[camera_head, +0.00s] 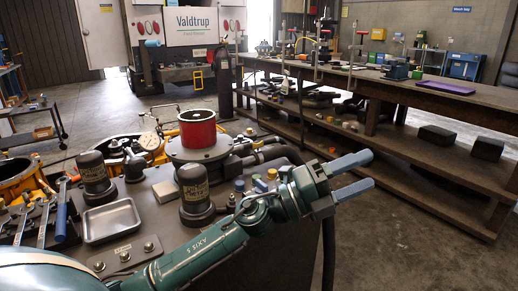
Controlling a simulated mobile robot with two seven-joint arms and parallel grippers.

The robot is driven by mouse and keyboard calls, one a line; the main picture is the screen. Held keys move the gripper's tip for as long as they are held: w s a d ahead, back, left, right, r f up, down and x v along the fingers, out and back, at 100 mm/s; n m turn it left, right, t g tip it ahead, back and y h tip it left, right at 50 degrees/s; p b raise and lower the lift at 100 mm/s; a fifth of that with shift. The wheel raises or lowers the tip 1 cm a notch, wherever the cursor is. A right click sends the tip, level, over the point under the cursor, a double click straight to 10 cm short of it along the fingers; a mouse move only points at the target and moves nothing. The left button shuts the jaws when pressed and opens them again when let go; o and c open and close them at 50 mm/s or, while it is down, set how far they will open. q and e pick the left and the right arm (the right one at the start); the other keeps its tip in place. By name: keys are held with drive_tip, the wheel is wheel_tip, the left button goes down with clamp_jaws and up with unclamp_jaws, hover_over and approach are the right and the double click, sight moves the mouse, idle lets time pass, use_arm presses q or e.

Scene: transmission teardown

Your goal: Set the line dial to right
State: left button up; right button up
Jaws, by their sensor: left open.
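My left arm comes in from the lower left across the grey machine top (165,225). Its left gripper (369,170) points right with two blue-grey fingers spread apart. It is open and empty, in the air past the machine's right edge. No control marked as the line dial can be made out. A round white-faced gauge (149,141) stands at the machine's back left. Small blue and yellow caps (261,186) sit just left of my wrist; whether any is a dial I cannot tell. My right gripper is not in view.
A red-topped cylinder (198,130), two dark canisters (194,184) and a metal tray (111,221) stand on the machine. Wrenches (42,222) lie at left. A long workbench (430,97) with tools runs along the right. The floor (395,235) between is clear.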

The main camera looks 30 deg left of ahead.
use_arm(q)
drive_tip(key=w+d+m+g, duration=0.1)
drive_tip(key=m+g, duration=0.5)
drive_tip(key=m, duration=0.1)
drive_tip(key=m+g+y, duration=0.2)
drive_tip(key=g+y, duration=0.2)
drive_tip(key=y, duration=1.2)
approach(262, 183)
drive_tip(key=b+x, duration=0.1)
drive_tip(key=x, duration=0.7)
drive_tip(key=shift+w+f, duration=0.1)
drive_tip(key=shift+f, duration=0.1)
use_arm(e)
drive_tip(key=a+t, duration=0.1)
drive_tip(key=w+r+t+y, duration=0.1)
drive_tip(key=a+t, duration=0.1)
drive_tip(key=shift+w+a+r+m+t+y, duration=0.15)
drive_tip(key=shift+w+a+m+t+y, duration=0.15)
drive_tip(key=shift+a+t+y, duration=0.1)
use_arm(q)
drive_tip(key=shift+c, duration=0.2)
drive_tip(key=c, duration=0.9)
drive_tip(key=shift+c, duration=0.2)
